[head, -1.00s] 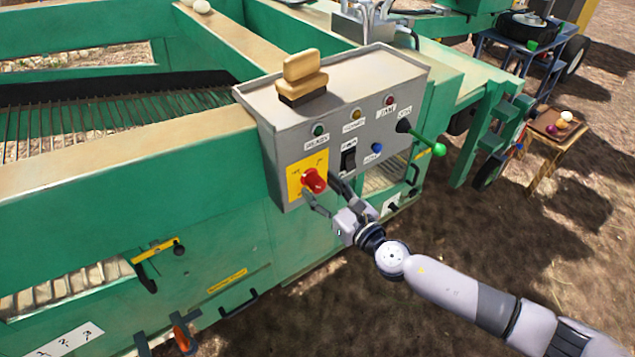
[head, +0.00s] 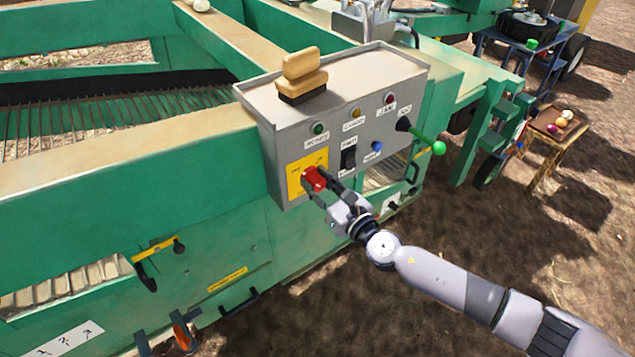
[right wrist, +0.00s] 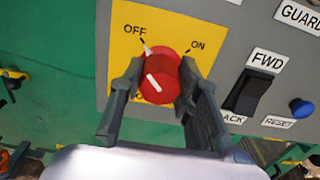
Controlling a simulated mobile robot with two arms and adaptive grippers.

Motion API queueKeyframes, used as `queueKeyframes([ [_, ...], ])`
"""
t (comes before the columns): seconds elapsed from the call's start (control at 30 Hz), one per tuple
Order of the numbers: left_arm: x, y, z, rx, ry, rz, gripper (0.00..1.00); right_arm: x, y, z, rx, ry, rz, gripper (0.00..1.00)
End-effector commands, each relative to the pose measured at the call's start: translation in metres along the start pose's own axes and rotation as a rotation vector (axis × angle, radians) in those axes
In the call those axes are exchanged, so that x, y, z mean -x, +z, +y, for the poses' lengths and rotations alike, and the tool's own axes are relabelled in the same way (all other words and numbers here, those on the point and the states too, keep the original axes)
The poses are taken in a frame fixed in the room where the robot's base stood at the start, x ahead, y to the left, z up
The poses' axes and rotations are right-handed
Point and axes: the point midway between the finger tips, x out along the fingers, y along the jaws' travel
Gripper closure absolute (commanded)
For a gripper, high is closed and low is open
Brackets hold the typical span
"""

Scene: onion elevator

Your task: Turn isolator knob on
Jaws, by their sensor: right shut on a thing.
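The red isolator knob (head: 314,178) sits on a yellow plate (head: 294,182) at the lower left of the grey control panel's face. It also shows in the right wrist view (right wrist: 158,78), with the plate (right wrist: 180,25) marked OFF and ON. The white line on the knob's face and a white pointer at its edge lean towards OFF. My right gripper (head: 320,187) is shut on the knob, one finger on each side. Both fingers also show in the right wrist view (right wrist: 158,92). My left gripper is not in view.
A black FWD rocker switch (right wrist: 245,92) and a blue reset button (right wrist: 301,107) are right of the knob. A lever with a green ball (head: 438,148) sticks out at the panel's right. A wooden brush (head: 303,76) lies on top. Open soil (head: 440,255) is at the right.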

Motion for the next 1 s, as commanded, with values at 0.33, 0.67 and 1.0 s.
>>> queueKeyframes([
  [0.33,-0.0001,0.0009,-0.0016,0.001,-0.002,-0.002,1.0,0.0002,-0.0003,-0.0004,-0.002,-0.001,0.0,0.97],
  [0.67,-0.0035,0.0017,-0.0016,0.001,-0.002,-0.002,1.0,0.0002,-0.001,-0.0005,-0.102,-0.002,0.0,0.97],
  [1.0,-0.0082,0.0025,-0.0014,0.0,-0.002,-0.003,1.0,0.0002,-0.0008,0.0003,-0.389,-0.001,0.0,0.97],
])
